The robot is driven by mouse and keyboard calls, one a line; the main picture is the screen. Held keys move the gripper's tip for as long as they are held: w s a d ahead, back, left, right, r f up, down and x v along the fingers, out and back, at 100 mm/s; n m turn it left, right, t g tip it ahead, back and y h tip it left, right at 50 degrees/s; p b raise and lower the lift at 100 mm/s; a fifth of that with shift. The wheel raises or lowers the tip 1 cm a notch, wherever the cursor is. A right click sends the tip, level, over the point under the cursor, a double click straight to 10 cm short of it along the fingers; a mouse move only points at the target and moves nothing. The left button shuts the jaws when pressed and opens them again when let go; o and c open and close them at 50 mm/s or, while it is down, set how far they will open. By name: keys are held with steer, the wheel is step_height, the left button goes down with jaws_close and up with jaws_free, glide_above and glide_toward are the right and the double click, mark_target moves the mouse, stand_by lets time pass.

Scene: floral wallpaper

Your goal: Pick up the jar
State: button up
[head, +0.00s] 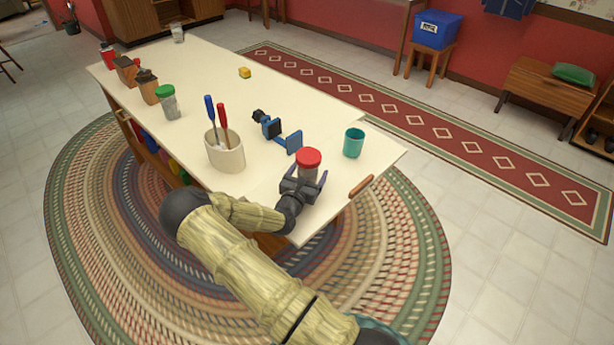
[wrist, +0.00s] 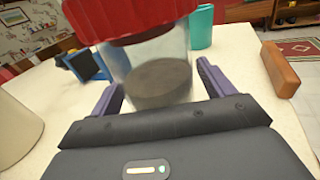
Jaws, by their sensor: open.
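A clear jar with a red lid and dark contents (head: 308,163) stands on the white table near its front right end. In the wrist view the jar (wrist: 155,70) is close in front of my gripper, between its two fingers. My gripper (head: 304,183) is open, with one purple-grey finger on each side of the jar. In the wrist view a gap shows beside the right finger of my gripper (wrist: 158,85); contact on the left is hard to tell. Another jar, with a green lid (head: 168,102), stands farther left on the table.
A teal cup (head: 353,142) stands right of the jar. A blue clamp-like tool (head: 278,131) lies behind it. A cream crock with red and blue handled tools (head: 225,153) is to the left. A brown block (head: 361,186) lies at the table's right edge.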

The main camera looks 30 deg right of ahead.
mark_target(309, 150)
steer(key=shift+w+d, duration=0.25)
steer(key=shift+d, duration=0.05)
steer(key=c, duration=1.1)
steer(key=shift+c, duration=0.2)
steer(key=shift+r, duration=0.15)
step_height(309, 150, up, 10)
steer(key=shift+f+p, duration=0.1)
steer(key=shift+p, duration=0.3)
